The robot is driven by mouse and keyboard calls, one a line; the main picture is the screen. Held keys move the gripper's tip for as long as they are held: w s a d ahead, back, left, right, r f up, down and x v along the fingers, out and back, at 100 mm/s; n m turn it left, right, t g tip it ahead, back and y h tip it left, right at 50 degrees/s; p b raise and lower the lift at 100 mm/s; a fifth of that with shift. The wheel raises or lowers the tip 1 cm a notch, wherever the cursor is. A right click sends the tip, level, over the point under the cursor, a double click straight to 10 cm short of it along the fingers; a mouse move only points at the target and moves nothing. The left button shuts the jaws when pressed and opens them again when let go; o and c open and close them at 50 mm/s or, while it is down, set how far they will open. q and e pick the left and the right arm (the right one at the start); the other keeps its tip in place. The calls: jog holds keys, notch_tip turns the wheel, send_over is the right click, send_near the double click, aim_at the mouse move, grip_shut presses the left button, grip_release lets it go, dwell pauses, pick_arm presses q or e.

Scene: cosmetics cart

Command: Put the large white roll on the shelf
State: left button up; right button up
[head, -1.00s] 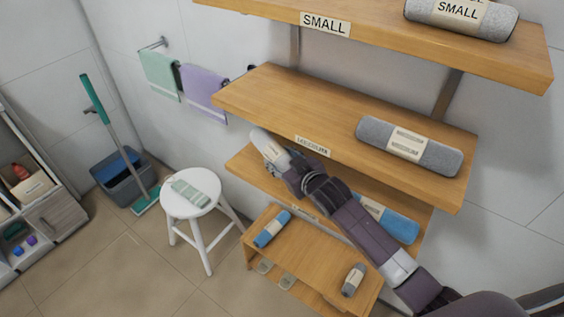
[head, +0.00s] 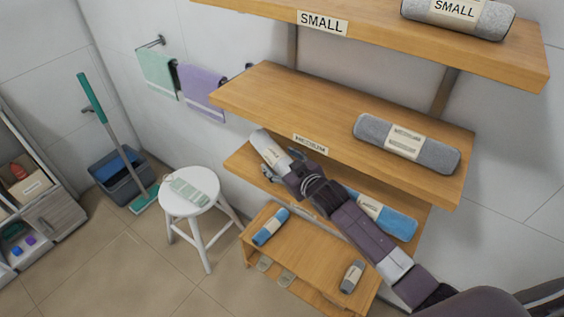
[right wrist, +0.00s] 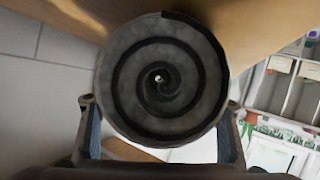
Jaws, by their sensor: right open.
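The large white roll (head: 268,147) with a pale label is at the left end of the lowest wall shelf (head: 238,162), under the front edge of the medium shelf. Whether it rests fully on the wood cannot be told. My right gripper (head: 284,164) is at its near end, fingers spread to either side and open. In the right wrist view the roll's grey spiral end (right wrist: 160,85) faces the camera between the open fingers, with a gap at each side low down. My left gripper is not in view.
The shelf labelled MEDIUM (head: 270,95) holds a grey roll (head: 405,145). A blue roll (head: 385,215) lies on the lowest shelf behind my arm. A low wooden stand (head: 310,250) holds two small rolls. A white stool (head: 190,190) stands left.

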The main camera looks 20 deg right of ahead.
jog(key=v, duration=1.2)
jog(key=shift+r, duration=0.1)
